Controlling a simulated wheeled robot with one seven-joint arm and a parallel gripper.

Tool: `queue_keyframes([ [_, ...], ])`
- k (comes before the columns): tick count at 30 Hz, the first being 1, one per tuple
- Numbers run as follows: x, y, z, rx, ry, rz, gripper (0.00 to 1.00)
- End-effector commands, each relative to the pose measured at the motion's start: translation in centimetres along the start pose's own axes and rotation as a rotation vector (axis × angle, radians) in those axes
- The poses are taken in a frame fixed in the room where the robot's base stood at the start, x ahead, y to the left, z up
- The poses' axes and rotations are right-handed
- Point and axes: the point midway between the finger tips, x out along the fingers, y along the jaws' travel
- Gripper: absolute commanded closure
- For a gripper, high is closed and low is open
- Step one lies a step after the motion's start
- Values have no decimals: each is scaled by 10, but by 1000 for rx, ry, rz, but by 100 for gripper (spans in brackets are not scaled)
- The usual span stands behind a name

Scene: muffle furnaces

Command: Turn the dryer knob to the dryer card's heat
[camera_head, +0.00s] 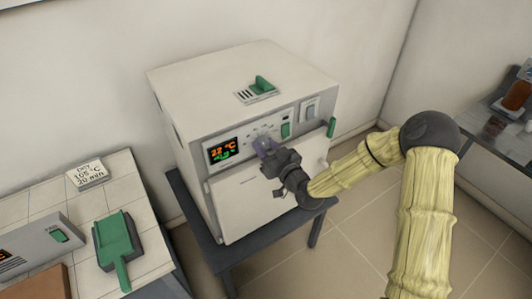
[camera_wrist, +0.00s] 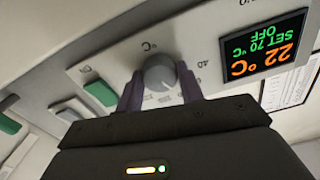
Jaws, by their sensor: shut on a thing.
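The dryer (camera_head: 200,85) is a white box on a dark stand. Its display (camera_head: 223,151) reads 22 °C in orange with a green line below. In the wrist view the display (camera_wrist: 268,52), upside down, reads 22 °C, SET 70 °C, OFF. The grey round knob (camera_wrist: 160,72) sits on the panel between the fingers of my gripper (camera_wrist: 160,90), which is shut on it. In the head view my gripper (camera_head: 266,147) hides the knob. The dryer card (camera_head: 88,173), on the left bench, reads DRY, 105 °C, 20 min.
A green rocker switch (camera_wrist: 100,93) is beside the knob. The dryer door (camera_head: 250,195) is shut below the panel. A green scoop-like tool (camera_head: 118,240) lies on the tiled left bench. A dark shelf (camera_head: 495,140) with a brown jar stands at the right.

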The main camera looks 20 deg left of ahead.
Motion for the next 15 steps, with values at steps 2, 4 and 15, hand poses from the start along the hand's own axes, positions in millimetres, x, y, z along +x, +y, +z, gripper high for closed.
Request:
queue_keyframes([
  [2, 0, 1, 4, 71, -1, 1, 85],
  [4, 0, 1, 4, 138, 0, 2, 85],
  [15, -1, 1, 3, 472, -1, 2, 85],
])
